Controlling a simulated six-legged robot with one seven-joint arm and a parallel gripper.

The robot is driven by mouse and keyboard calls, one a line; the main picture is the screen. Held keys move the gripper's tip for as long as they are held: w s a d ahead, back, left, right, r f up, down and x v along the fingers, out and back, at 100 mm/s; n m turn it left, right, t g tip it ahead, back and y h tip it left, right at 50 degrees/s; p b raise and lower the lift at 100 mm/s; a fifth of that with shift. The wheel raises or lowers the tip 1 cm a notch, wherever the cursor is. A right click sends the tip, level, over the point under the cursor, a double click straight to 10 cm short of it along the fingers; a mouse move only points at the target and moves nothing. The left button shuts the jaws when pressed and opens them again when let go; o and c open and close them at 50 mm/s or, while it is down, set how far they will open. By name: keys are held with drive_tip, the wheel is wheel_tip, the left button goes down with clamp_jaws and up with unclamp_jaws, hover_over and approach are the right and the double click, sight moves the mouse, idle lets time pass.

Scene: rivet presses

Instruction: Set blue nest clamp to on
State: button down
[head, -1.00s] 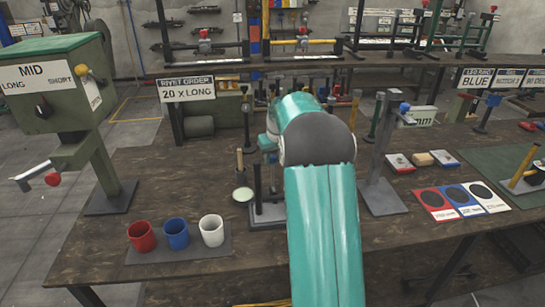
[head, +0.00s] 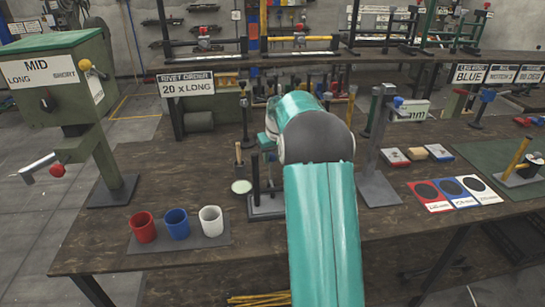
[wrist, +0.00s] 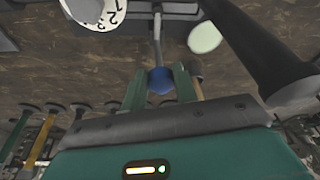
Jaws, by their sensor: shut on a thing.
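In the wrist view my gripper (wrist: 160,88) has its two green fingers closed on a blue ball knob (wrist: 160,75). The knob sits at the end of a grey lever (wrist: 157,38) that runs up to a grey base at the top of the picture. I cannot read the lever's on or off position. The dark stand (head: 266,210) beside the arm shows only partly.
A white numbered dial (wrist: 96,10) and a pale green disc (wrist: 205,37) are near the gripper. A thick dark post (wrist: 262,50) is close on the right. Red, blue and white cups (head: 177,224) stand left. A grey press stand (head: 376,180) stands right.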

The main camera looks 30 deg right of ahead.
drive_tip(key=c, duration=1.5)
unclamp_jaws()
drive_tip(key=shift+a+f, duration=0.3)
drive_tip(key=o, duration=0.4)
drive_tip(key=shift+w+d, duration=0.1)
drive_tip(key=shift+w, duration=0.1)
drive_tip(key=shift+s+r, duration=0.15)
drive_tip(key=shift+d+r, duration=0.1)
drive_tip(key=shift+r, duration=0.3)
drive_tip(key=v, duration=1.3)
drive_tip(key=shift+s+r, duration=0.1)
drive_tip(key=shift+s, duration=0.05)
